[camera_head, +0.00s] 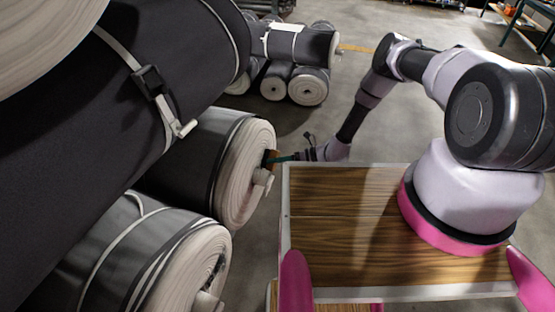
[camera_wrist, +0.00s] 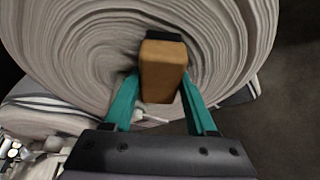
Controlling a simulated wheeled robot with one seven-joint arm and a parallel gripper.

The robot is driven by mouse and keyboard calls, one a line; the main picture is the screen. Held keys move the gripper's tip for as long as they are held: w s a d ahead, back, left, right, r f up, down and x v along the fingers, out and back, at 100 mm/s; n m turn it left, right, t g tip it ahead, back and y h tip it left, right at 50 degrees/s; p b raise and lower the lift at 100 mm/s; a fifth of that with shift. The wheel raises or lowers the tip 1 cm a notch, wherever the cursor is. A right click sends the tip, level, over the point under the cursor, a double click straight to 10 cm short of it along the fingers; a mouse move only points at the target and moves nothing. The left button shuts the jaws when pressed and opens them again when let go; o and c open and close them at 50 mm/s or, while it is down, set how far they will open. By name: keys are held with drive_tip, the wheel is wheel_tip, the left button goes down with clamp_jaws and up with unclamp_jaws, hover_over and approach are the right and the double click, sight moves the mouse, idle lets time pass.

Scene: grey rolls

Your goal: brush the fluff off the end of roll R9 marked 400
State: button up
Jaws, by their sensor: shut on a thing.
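My gripper (camera_head: 283,158) is shut on a brush with a tan wooden block (camera_wrist: 162,72) and dark bristles; its teal fingers hold the block from both sides in the wrist view. The brush (camera_head: 270,157) is at the pale, layered end face of a dark grey roll (camera_head: 240,178) in the head view. That face (camera_wrist: 80,50) fills most of the wrist view behind the brush. I cannot tell whether the bristles touch it. No number, R9 tag or fluff can be made out; part of the face is hidden by the brush and fingers.
A core stub (camera_head: 262,182) sticks out of this face. Another roll (camera_head: 190,270) lies nearer, and a large strapped roll (camera_head: 110,90) lies on top. More rolls (camera_head: 290,65) are stacked farther back. My wooden deck's pale rim is close on the right. Open floor lies beyond.

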drive_tip(key=shift+w+r, duration=0.15)
drive_tip(key=shift+r, duration=0.85)
drive_tip(key=shift+w+d+f, duration=0.1)
drive_tip(key=shift+w+d, duration=0.35)
drive_tip(key=shift+w, duration=0.8)
drive_tip(key=shift+w+d+r, duration=0.1)
drive_tip(key=shift+w+d, duration=0.4)
drive_tip(key=shift+w, duration=0.8)
drive_tip(key=shift+w+d+f, duration=0.1)
drive_tip(key=shift+w+d, duration=0.35)
drive_tip(key=shift+w, duration=0.8)
drive_tip(key=shift+s+d, duration=0.35)
drive_tip(key=shift+d, duration=0.6)
drive_tip(key=shift+s+d, duration=0.35)
drive_tip(key=shift+d, duration=0.55)
drive_tip(key=shift+s+d, duration=0.35)
drive_tip(key=shift+d, duration=0.6)
drive_tip(key=shift+d, duration=0.15)
drive_tip(key=shift+s+d, duration=0.25)
drive_tip(key=shift+d, duration=0.4)
drive_tip(key=shift+s+d, duration=0.25)
drive_tip(key=shift+d, duration=0.4)
